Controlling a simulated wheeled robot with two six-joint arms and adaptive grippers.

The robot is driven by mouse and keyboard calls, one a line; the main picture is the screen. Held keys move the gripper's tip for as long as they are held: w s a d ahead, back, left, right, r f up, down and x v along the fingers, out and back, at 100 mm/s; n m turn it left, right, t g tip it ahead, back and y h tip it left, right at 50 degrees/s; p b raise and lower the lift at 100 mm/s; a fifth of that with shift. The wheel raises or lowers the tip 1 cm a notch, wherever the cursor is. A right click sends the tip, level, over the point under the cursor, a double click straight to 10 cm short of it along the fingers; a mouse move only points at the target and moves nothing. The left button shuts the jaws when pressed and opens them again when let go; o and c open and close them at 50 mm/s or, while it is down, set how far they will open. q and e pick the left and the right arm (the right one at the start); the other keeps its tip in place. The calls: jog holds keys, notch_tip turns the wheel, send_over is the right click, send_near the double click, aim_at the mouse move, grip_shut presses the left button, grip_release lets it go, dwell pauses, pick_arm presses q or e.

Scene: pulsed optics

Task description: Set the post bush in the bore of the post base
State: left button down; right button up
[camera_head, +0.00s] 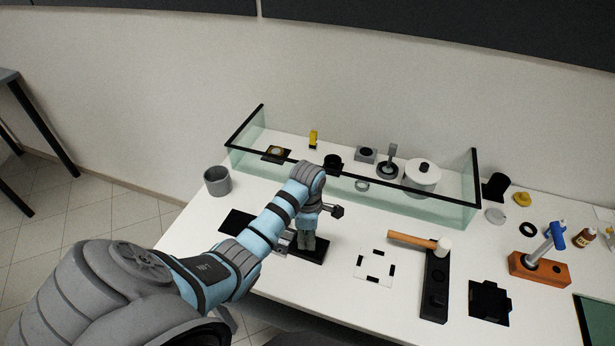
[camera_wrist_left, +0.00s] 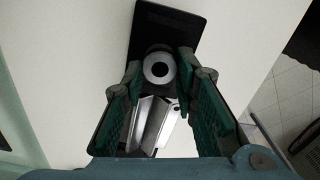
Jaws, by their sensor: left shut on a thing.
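My left gripper (camera_head: 308,246) points down over a black plate (camera_head: 318,257) on the white bench. In the left wrist view its green-padded fingers (camera_wrist_left: 160,66) are shut on a round silver ring with a dark hole, which I take as the post bush (camera_wrist_left: 148,68). The black plate also shows behind it (camera_wrist_left: 166,22). A silver V-shaped metal piece (camera_wrist_left: 155,122) lies below the ring in that view. I cannot make out the bore of the post base, nor whether the ring touches what is under it. My right gripper is not in view.
A glass-walled enclosure (camera_head: 440,208) with several optics parts stands behind. A grey cup (camera_head: 217,181) and a dark flat square (camera_head: 236,221) are to the left. A hammer (camera_head: 412,240), a black bar (camera_head: 433,297) and an orange block (camera_head: 538,269) are to the right.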

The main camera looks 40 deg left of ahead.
pick_arm(q)
jog(key=shift+f, duration=0.45)
jog(key=c, duration=1.2)
grip_release()
jog(key=shift+w, duration=0.1)
